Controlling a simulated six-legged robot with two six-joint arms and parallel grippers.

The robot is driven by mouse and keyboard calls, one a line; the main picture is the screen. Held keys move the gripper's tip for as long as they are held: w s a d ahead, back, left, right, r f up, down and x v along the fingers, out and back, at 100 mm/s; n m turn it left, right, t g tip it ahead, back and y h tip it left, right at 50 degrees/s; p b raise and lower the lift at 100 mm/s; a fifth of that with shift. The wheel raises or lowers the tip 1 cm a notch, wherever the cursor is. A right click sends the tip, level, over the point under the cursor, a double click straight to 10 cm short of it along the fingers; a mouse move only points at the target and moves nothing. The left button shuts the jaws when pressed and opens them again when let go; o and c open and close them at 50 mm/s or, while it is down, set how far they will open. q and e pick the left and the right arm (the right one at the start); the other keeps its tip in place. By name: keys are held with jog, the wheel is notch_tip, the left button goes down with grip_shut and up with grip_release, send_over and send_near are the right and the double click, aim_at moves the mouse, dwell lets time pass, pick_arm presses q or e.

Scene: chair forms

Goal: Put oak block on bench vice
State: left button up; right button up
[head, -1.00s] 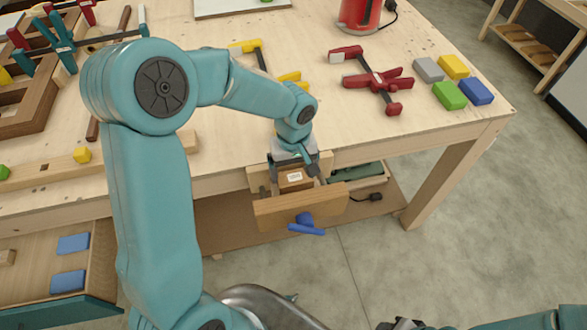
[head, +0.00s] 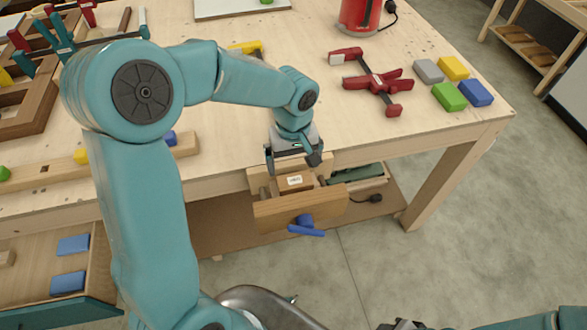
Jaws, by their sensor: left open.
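The oak block (head: 295,183), a small brown block with a white label, sits at the bench vice (head: 300,208), between its wooden front jaw and the bench edge. Whether it rests on the vice or sits in the gap, I cannot tell. The vice has a blue handle below its front jaw. My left gripper (head: 294,163) is open just above and behind the block, its fingers apart and clear of the label. Part of my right gripper (head: 402,324) shows dark at the bottom edge; its fingers are too cut off to read.
The workbench (head: 230,140) holds a red clamp (head: 378,83), a red canister (head: 358,14) and several coloured blocks at the right. Clamps and a wooden frame (head: 30,105) lie at the left. An open drawer (head: 40,262) with blue pieces juts out front left.

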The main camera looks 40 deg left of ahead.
aim_at(293, 176)
pick_arm(q)
notch_tip(293, 176, up, 8)
dwell(0.5)
jog(key=shift+s+f, duration=0.1)
